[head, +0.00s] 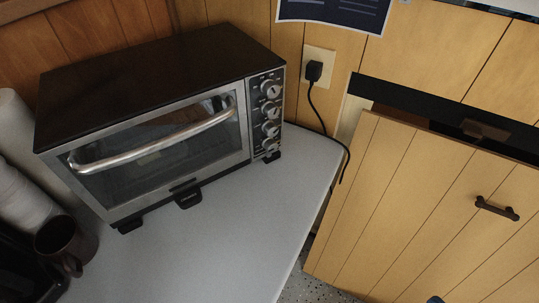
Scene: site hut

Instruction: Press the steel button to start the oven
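The toaster oven (160,115) stands at an angle on a pale countertop in the head view. It has a dark top and a glass door (165,155) with a long steel handle, and the door is shut. On the right of its front is a narrow control panel with a column of several round steel controls, the top one being a knob (271,90). The lowest steel control (270,145) is small, and I cannot tell clearly whether it is a button or a knob. My gripper is not in view.
A black cord runs from a wall socket (319,65) behind the oven's right side. A brown mug (62,243) and white rolls (18,200) stand at the left. The countertop (225,225) is clear before the oven. A planked wooden front (420,205) with a dark handle is at right.

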